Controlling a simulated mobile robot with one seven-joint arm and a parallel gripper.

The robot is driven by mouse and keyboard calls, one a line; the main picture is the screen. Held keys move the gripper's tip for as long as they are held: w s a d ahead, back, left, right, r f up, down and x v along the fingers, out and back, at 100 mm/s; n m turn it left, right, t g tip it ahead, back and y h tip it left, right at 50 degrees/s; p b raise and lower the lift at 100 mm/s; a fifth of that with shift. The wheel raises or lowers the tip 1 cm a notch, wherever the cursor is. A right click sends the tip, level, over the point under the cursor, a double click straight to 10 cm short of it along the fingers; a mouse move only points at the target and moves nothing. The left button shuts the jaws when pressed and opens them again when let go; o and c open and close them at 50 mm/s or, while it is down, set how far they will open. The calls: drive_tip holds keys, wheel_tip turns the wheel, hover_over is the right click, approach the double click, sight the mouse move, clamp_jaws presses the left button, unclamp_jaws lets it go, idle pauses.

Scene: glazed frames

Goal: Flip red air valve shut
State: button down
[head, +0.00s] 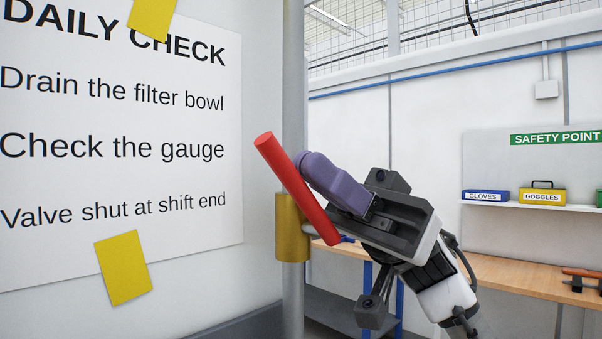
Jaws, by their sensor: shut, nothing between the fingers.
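The red valve lever (294,184) is a round bar, tilted with its upper end to the left and its lower end beside the brass valve body (287,230). The body sits around a vertical grey pipe (293,90), and the lever crosses in front of the pipe. My gripper (308,163) comes in from the lower right with its purple fingers shut and empty. The fingertips are just right of the lever's upper half. I cannot tell whether they touch it. The lever hides part of the pipe and the body.
A wall sheet (120,170) headed "Daily check" with yellow tape hangs left of the pipe. A wooden bench (520,265) stands behind on the right. Above it a shelf (545,206) holds a blue gloves box (485,197) and a yellow goggles box (542,197).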

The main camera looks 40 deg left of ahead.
sight(305, 201)
drive_tip(key=shift+s+p, duration=0.35)
drive_tip(key=shift+p, duration=0.05)
drive_tip(key=shift+s+r+t+p, duration=0.15)
drive_tip(key=shift+t+p, duration=0.2)
drive_tip(key=shift+t, duration=0.25)
drive_tip(key=shift+s+f+t+h+p, duration=0.2)
drive_tip(key=shift+s+t+h+p, duration=0.2)
drive_tip(key=shift+t+p, duration=0.3)
drive_tip(key=t+p, duration=0.2)
drive_tip(key=shift+s+f+t, duration=0.3)
drive_tip(key=shift+s+f, duration=0.05)
drive_tip(key=shift+f, duration=0.05)
drive_tip(key=shift+s+f+t, duration=0.1)
drive_tip(key=shift+f+t, duration=0.1)
drive_tip(key=shift+t, duration=0.2)
drive_tip(key=shift+f, duration=0.1)
drive_tip(key=shift+p, duration=0.3)
